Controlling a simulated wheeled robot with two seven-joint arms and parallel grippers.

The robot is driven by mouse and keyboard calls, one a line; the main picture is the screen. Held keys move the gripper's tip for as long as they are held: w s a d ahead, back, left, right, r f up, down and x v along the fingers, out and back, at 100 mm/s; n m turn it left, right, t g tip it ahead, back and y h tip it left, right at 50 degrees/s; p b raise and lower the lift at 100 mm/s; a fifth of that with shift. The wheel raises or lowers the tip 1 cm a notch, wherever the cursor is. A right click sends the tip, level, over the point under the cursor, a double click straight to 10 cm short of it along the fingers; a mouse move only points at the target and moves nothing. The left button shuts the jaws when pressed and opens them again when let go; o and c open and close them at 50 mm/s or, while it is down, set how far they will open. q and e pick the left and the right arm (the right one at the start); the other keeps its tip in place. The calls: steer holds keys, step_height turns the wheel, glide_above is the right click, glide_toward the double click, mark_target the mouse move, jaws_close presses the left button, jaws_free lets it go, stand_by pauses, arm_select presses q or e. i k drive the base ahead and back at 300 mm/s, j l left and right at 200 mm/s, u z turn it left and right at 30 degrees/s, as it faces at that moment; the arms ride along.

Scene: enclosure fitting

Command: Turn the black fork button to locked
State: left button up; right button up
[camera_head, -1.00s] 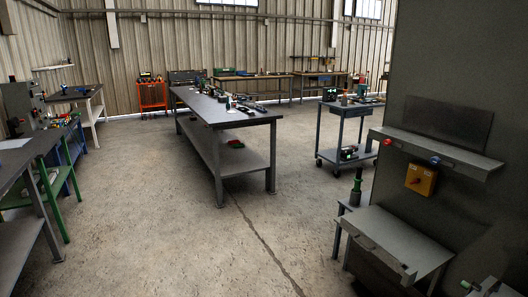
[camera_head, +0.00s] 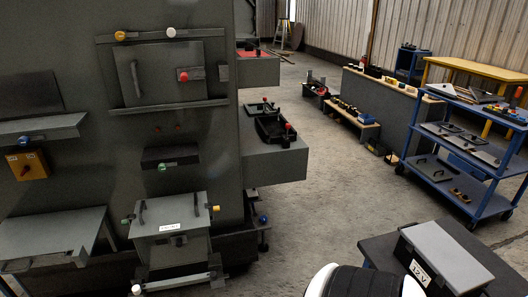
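I cannot pick out a black fork button for certain. The tall dark grey enclosure (camera_head: 215,130) fills the left half of the view. Its upper panel (camera_head: 165,75) carries a black bar handle (camera_head: 135,78), a red knob (camera_head: 183,76) and a small dark block (camera_head: 223,72) at its right edge. Neither of my grippers is in view.
A yellow switch box (camera_head: 27,165) and grey shelves are at the left. A blue cart (camera_head: 465,155) stands right. A grey case marked 12 V (camera_head: 445,258) is front right. The middle floor is clear.

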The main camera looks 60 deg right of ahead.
mark_target(213, 276)
steer(key=z, duration=1.5)
